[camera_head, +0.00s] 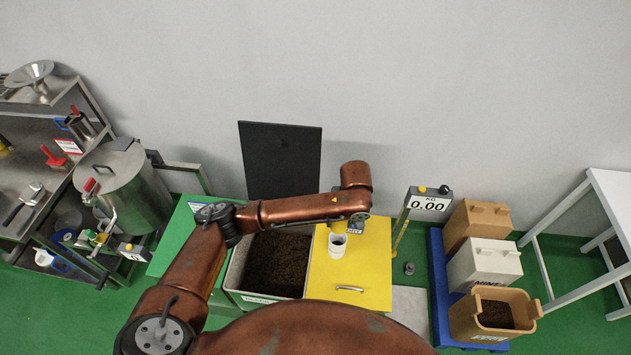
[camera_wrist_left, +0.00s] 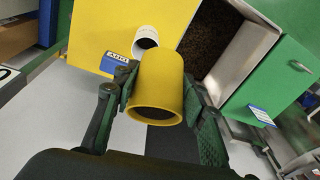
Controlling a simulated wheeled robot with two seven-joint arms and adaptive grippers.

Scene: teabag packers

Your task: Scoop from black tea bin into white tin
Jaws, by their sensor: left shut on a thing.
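My left gripper (camera_head: 343,222) is over the yellow cabinet top and shut on a yellow cylindrical scoop. The scoop (camera_wrist_left: 156,82) sits between both fingers in the left wrist view; its rim faces the camera and its inside is dark, so I cannot tell whether it holds tea. The white tin (camera_head: 337,248) stands upright on the yellow top, just below the gripper in the head view; it also shows beyond the scoop in the wrist view (camera_wrist_left: 145,37). The black tea bin (camera_head: 236,275), full of dark leaves, is left of the yellow top. My right gripper is out of view.
A dark panel (camera_head: 281,160) stands behind the bin. A scale display (camera_head: 430,203) reads 0.00 to the right. Beyond it are a tan tub (camera_head: 463,318) of dark contents and lidded boxes on a blue pallet (camera_head: 438,290). A steel drum (camera_head: 122,190) and shelf stand left.

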